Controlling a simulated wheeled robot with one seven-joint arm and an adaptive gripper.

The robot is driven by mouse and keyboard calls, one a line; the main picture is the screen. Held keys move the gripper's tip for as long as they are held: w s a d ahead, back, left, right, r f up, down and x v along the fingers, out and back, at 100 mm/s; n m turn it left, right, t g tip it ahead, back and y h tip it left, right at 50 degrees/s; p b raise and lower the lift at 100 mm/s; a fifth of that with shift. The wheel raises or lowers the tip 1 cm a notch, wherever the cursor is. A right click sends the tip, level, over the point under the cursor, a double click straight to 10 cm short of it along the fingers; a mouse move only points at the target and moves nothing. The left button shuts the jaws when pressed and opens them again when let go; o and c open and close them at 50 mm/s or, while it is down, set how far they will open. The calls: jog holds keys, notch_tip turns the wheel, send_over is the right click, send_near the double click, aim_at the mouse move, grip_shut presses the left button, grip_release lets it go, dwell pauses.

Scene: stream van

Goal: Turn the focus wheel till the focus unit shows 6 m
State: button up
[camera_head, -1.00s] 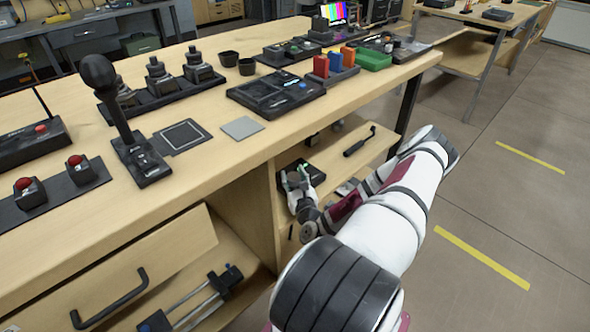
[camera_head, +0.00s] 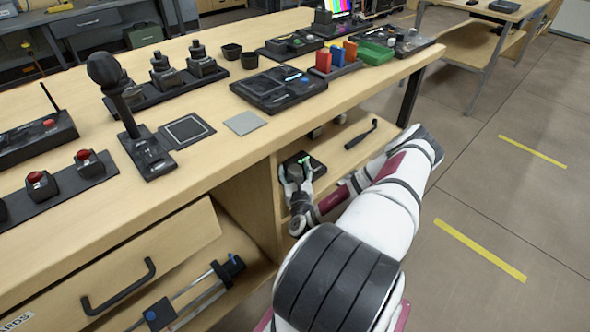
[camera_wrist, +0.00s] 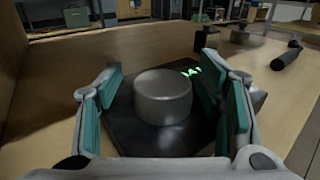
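The focus wheel (camera_wrist: 163,97) is a smooth grey metal cylinder standing upright on the dark flat focus unit (camera_wrist: 128,140), in the wrist view. Bright green characters (camera_wrist: 191,72) glow on the unit behind the wheel at the right; they are small and slanted, partly covered by my right finger, and I cannot read them surely. My gripper (camera_wrist: 162,68) is open, with one teal-padded finger on each side of the wheel and visible gaps. In the head view, my gripper (camera_head: 298,178) is at the focus unit (camera_head: 316,164) on the shelf under the bench; the wheel is hidden there.
A black handled tool (camera_head: 361,134) lies on the shelf (camera_head: 335,150) beyond the unit. The bench top (camera_head: 215,160) overhangs the shelf. A wooden side wall (camera_wrist: 12,60) stands at the left in the wrist view. Open floor (camera_head: 480,200) lies right of the bench.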

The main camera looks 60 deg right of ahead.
jog(key=v, duration=1.1)
jog(key=shift+s+a, duration=0.3)
jog(key=shift+s, duration=0.15)
